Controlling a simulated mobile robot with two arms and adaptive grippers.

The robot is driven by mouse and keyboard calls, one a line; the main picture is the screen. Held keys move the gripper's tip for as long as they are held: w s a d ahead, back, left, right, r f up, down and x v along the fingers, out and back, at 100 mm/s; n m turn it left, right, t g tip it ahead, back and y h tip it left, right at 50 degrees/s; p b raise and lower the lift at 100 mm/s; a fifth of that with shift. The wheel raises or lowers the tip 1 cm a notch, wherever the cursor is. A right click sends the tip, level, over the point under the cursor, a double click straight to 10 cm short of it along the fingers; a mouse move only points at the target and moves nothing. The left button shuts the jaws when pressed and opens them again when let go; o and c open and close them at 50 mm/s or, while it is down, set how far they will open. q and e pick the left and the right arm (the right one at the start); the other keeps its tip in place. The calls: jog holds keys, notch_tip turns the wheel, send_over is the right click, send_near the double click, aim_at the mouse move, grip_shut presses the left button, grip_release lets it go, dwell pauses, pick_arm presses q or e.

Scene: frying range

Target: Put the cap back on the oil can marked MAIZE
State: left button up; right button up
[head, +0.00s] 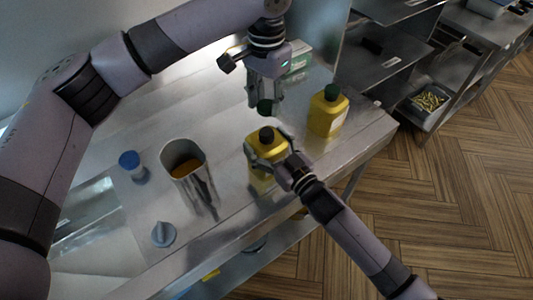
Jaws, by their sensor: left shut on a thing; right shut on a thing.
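A yellow oil can (259,153) stands on the steel table near the middle of the head view, with a dark neck on top. My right gripper (270,155) is shut on the can's body from the right. My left gripper (264,103) is above the can, pointing down, shut on a dark green cap (265,108). The cap is apart from the neck, a little above and behind it in the picture. I cannot read MAIZE on either can.
On the steel table (120,245) stand a tall metal container (199,185) with something yellow-brown inside, a blue-topped jar (132,164) and a grey conical thing (163,235). A green and white box (299,60) is behind my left gripper. Shelves (390,65) stand at the right.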

jog(key=c, duration=0.8)
pick_arm(q)
send_over(266, 132)
jog(key=shift+f, duration=2.45)
jog(key=shift+f, duration=0.85)
jog(key=shift+f, duration=0.55)
